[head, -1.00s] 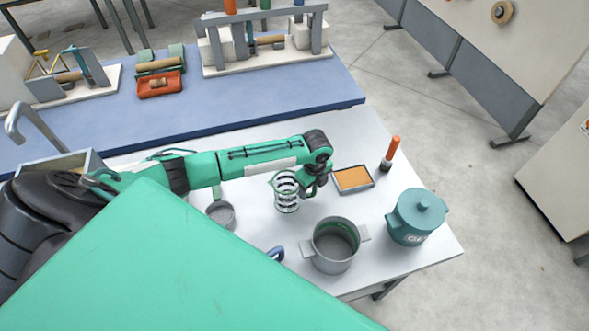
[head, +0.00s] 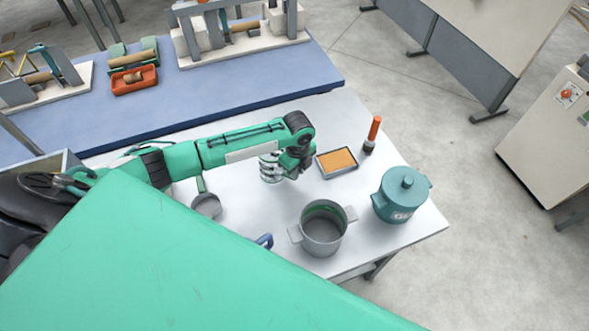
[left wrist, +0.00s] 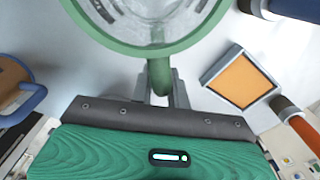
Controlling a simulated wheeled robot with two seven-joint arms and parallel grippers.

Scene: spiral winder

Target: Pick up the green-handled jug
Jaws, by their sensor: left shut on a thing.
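The jug is a clear vessel with a green rim and green handle. In the head view the jug (head: 268,172) is partly hidden by my left arm and gripper. My left gripper (head: 292,164) is at the jug's handle side, to the right of its body. In the left wrist view the jug's rim (left wrist: 205,38) fills the top, and its green handle (left wrist: 160,76) sits between the fingers of the left gripper (left wrist: 160,92), which is shut on it. Whether the jug's base touches the table cannot be told. My right gripper is not in view.
On the white table (head: 375,240) stand a grey two-handled pot (head: 322,230), a teal lidded pot (head: 402,195), an orange-filled tray (head: 337,162), an orange-handled tool (head: 373,133) and a small grey pan (head: 206,205). A blue bench (head: 235,100) with equipment lies behind.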

